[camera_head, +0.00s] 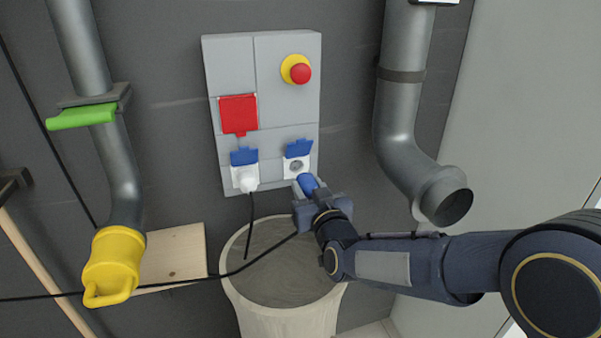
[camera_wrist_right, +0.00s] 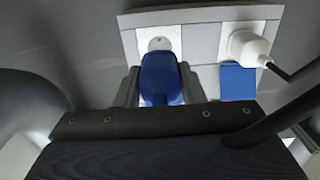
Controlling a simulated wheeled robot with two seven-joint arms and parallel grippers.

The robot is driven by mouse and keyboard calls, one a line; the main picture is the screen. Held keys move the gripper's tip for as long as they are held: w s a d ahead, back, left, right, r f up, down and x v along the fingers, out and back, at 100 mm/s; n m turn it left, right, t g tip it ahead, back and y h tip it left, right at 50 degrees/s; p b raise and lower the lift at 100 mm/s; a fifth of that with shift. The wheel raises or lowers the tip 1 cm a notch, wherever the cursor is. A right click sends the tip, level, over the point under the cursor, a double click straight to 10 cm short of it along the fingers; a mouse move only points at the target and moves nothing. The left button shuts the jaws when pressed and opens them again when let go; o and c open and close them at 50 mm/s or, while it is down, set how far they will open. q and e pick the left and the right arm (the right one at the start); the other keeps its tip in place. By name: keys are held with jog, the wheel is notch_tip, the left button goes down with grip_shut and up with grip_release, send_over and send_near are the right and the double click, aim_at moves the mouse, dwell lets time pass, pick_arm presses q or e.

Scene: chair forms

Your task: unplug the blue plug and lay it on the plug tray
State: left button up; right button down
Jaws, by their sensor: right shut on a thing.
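The blue plug (camera_head: 307,183) is between the fingers of my right gripper (camera_head: 318,196), which is shut on it. It also shows in the right wrist view (camera_wrist_right: 162,80). The right socket (camera_head: 296,165) has its blue flap (camera_head: 298,148) raised, and its round face is bare in the wrist view (camera_wrist_right: 158,42). The plug appears out of the socket, just in front of and below it. A black cable runs from near the gripper to the left. No plug tray can be told for sure. My left gripper is not in view.
A white plug (camera_head: 247,178) sits in the left socket. The grey panel (camera_head: 228,65) also bears a red flap and a red button (camera_head: 300,73). Below stand a pale round bin (camera_head: 285,315) and a wooden board (camera_head: 180,250). Pipes (camera_head: 398,110) flank the panel.

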jog(key=shift+b+v, duration=0.3)
jog(key=shift+v, duration=2.2)
